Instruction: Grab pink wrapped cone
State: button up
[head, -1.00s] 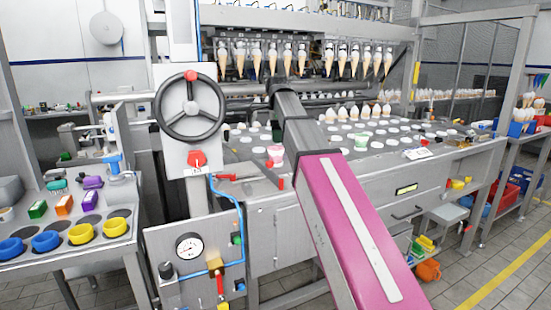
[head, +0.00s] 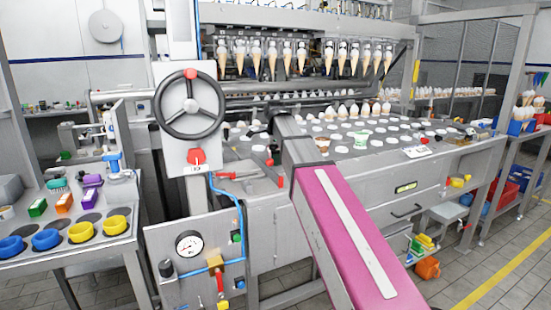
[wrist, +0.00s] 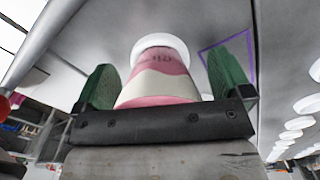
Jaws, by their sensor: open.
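The pink wrapped cone (wrist: 160,82) fills the middle of the wrist view. It has a pink and cream wrapper and a white round end. My gripper (wrist: 166,64) is open, with one green finger on each side of the cone. A narrow gap shows on the right side; contact on the left is hard to tell. In the head view my pink and grey arm reaches over the machine's tray table (head: 410,165). There the pink cone is not visible, and my fingers cannot be made out.
A green-wrapped cone (head: 361,138) stands among white round tops on the table. White-topped cones (head: 362,110) stand in a row behind. Hanging cones (head: 256,58) line the machine above. A handwheel (head: 190,105) stands at the left, with a red-handled tool (head: 238,176) near the table edge.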

jog(key=c, duration=0.7)
jog(key=shift+c, duration=0.2)
